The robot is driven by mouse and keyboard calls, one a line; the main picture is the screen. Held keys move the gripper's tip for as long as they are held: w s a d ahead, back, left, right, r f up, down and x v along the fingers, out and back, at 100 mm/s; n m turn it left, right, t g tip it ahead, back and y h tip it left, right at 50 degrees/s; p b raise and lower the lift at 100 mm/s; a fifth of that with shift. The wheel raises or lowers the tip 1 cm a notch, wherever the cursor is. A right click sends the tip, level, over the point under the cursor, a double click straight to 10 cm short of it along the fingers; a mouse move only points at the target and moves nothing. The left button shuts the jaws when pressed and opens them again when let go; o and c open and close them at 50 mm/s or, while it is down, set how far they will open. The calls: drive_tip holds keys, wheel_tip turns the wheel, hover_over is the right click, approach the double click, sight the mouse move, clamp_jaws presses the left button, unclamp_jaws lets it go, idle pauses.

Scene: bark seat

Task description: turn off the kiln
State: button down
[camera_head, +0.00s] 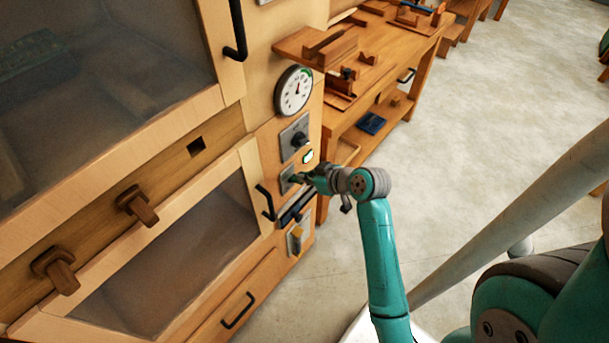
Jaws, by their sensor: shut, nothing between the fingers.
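The kiln (262,115) is a tall wooden cabinet with dark glass doors on the left. On its right-hand front strip sit a round dial gauge (294,91), a grey plate with a dark knob (297,137), a lit green indicator (308,156), a further grey plate partly behind my gripper, and a lower plate with a yellowish part (296,237). My gripper (297,179) is shut and empty, with its tip at the plate just below the green light. I cannot tell whether it touches. The gripper hides most of that plate.
Black handles (266,203) stick out from the kiln doors, and a dark bar (294,207) lies just below my gripper. A workbench (400,45) with wooden pieces stands behind.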

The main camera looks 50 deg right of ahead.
drive_tip(key=f+t, duration=0.1)
drive_tip(key=s+f+t, duration=0.1)
drive_tip(key=t, duration=0.2)
drive_tip(key=shift+s+f+t, duration=0.35)
drive_tip(key=shift+f+t, duration=0.05)
drive_tip(key=shift+r, duration=0.2)
